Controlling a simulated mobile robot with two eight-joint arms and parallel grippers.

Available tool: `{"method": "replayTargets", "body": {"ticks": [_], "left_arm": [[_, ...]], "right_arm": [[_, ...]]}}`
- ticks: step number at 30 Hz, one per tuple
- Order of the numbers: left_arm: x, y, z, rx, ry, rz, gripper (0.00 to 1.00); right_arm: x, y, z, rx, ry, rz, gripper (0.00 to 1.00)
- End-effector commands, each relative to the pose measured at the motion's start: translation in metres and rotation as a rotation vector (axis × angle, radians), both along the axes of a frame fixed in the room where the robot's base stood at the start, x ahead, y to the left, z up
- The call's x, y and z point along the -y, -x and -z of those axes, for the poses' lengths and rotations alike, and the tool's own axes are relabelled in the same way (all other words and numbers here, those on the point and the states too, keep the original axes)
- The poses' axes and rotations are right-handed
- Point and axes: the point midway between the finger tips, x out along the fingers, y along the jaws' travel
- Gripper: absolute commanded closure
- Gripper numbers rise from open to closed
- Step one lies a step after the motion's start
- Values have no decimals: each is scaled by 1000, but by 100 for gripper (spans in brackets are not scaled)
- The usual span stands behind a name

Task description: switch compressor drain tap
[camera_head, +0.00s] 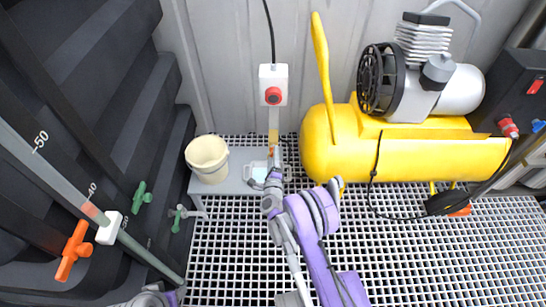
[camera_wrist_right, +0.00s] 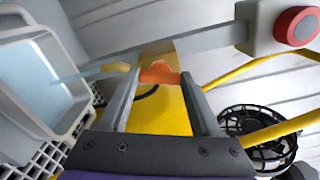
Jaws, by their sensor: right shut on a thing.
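The yellow compressor tank (camera_head: 400,155) stands at the back right, with its motor and black flywheel on top. In the right wrist view, an orange tap handle (camera_wrist_right: 160,73) sits between my right gripper's fingertips (camera_wrist_right: 158,80), in front of a yellow surface. My right gripper (camera_head: 274,172) is shut on this handle, left of the tank's end. In the head view my arm hides the tap. A pale blue streak (camera_wrist_right: 92,74) runs from near the tap toward a light container (camera_wrist_right: 45,85); I cannot tell if it is water. My left gripper's fingers are not visible.
A cream bucket (camera_head: 208,158) stands on a grey bench (camera_head: 232,185). A red-button box (camera_head: 272,85) is on a post above. A dark ribbed wall with an orange valve handle (camera_head: 74,250) and a green one (camera_head: 141,197) is at left. White grating (camera_head: 440,240) covers the floor.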

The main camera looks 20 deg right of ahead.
Motion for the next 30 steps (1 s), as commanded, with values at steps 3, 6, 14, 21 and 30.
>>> {"method": "replayTargets", "body": {"ticks": [3, 6, 14, 21, 30], "left_arm": [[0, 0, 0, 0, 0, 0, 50], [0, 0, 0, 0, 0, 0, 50], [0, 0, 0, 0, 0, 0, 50], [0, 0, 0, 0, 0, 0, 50], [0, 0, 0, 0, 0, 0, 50]], "right_arm": [[0, 0, 0, -19, 66, 1, 91], [0, 0, 1, -33, 113, 1, 91], [1, 0, 1, -52, 180, 1, 91], [1, 0, 1, -56, 194, 1, 91], [1, 0, 1, -55, 193, 1, 24]]}}
